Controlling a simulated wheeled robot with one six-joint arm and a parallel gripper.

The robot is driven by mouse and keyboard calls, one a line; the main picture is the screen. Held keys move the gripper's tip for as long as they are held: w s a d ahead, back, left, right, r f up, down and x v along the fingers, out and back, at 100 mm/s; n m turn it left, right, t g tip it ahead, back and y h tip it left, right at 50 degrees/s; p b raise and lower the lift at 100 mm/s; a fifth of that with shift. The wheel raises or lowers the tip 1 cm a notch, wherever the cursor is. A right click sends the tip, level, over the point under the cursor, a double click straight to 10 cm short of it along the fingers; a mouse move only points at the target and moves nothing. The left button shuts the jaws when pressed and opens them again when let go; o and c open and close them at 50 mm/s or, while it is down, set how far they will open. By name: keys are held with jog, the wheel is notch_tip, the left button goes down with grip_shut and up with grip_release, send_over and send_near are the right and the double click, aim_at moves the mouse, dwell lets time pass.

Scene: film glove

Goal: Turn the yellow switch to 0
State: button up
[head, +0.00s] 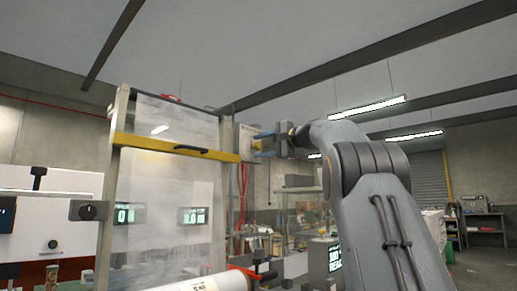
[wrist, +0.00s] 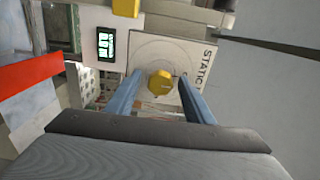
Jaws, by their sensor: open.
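The yellow switch (wrist: 160,83) is a small faceted knob on a pale panel (wrist: 193,57) marked with a circle and the word "STATIC". In the wrist view it lies between the tips of my two blue fingers, with a gap visible at the sides. My gripper (wrist: 158,88) is open. In the head view my gripper (head: 262,143) points left at the panel's face, and the yellow switch (head: 257,146) shows partly behind the blue fingers. I cannot tell whether the fingers touch it. The switch's setting marks are too small to read.
A frame with a yellow crossbar (head: 140,142) and a clear sheet stands left of the panel. A white roll (head: 210,283) lies low in front. A small green display (wrist: 106,44) is left of the panel in the wrist view. Red cables (head: 243,182) hang below the panel.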

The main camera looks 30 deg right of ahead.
jog(key=b+v, duration=0.2)
jog(key=v, duration=0.4)
jog(key=shift+s, duration=0.4)
